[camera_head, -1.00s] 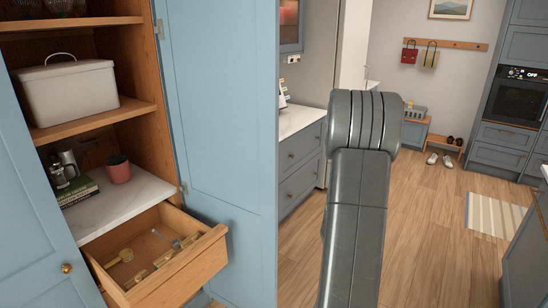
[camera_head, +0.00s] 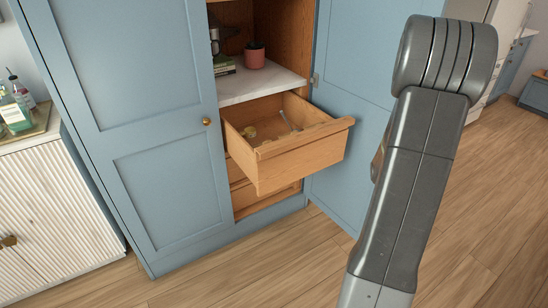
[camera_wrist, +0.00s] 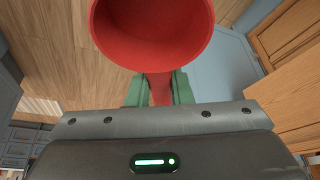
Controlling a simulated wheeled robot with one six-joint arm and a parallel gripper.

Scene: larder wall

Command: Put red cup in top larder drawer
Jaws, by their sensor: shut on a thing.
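My gripper (camera_wrist: 162,90) is shut on the red cup (camera_wrist: 152,35) in the wrist view. Its green fingers close around a narrow red part of the cup, probably the handle, and the open mouth of the cup shows. The head view shows my arm but not the gripper or the cup. The top larder drawer (camera_head: 303,160) is pulled out in the head view, with a few utensils and a yellowish item inside. Wooden panels at the right of the wrist view may be the larder drawers.
The left larder door (camera_head: 130,120) is shut; the right door (camera_head: 362,110) stands open beside the drawer. A ribbed cabinet (camera_head: 55,215) with bottles stands at the left. The floor in front is clear.

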